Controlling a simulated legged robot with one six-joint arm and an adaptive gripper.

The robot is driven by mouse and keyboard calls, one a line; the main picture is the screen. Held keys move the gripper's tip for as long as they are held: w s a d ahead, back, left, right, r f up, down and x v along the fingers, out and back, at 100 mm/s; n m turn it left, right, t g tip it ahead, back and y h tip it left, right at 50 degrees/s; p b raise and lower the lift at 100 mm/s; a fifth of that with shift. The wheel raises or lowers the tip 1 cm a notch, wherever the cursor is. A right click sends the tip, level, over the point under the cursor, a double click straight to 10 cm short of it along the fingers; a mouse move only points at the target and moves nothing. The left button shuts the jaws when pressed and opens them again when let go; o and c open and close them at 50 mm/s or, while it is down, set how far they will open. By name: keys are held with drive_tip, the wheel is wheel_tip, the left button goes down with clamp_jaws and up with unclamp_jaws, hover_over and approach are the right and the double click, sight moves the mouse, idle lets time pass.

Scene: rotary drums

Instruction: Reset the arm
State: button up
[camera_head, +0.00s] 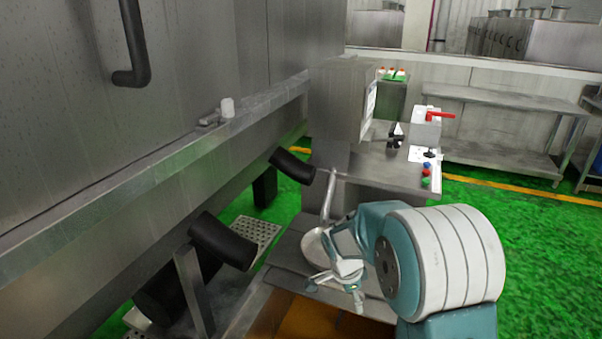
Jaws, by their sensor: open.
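My arm rises from the bottom right of the head view, with its large white and teal joint in front. My gripper (336,286) hangs left of that joint, low in the picture. Its fingers are apart and I see nothing between them. It is in front of a pale round dish-like part (314,246) below the control stand; whether they touch I cannot tell.
A large steel machine wall (220,60) with a ledge fills the left. Black pipes (222,242) stick out below it. A control stand (338,105) with a panel and buttons (426,174) stands in the middle. A steel table (500,130) is behind. Green floor (530,230) is open at right.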

drive_tip(key=s+d+r+n+t+y, duration=0.1)
drive_tip(key=s+d+r+n+t, duration=0.15)
drive_tip(key=s+r+n, duration=0.8)
drive_tip(key=s+r+n+t, duration=0.1)
drive_tip(key=s+r+n, duration=0.1)
drive_tip(key=s+r, duration=0.3)
drive_tip(key=s+r+n+t+y, duration=0.1)
drive_tip(key=s+r, duration=0.4)
drive_tip(key=s, duration=0.5)
drive_tip(key=shift+s+r+n+t+y, duration=0.3)
drive_tip(key=shift+n+t, duration=0.15)
drive_tip(key=shift+n, duration=0.4)
drive_tip(key=shift+w, duration=0.1)
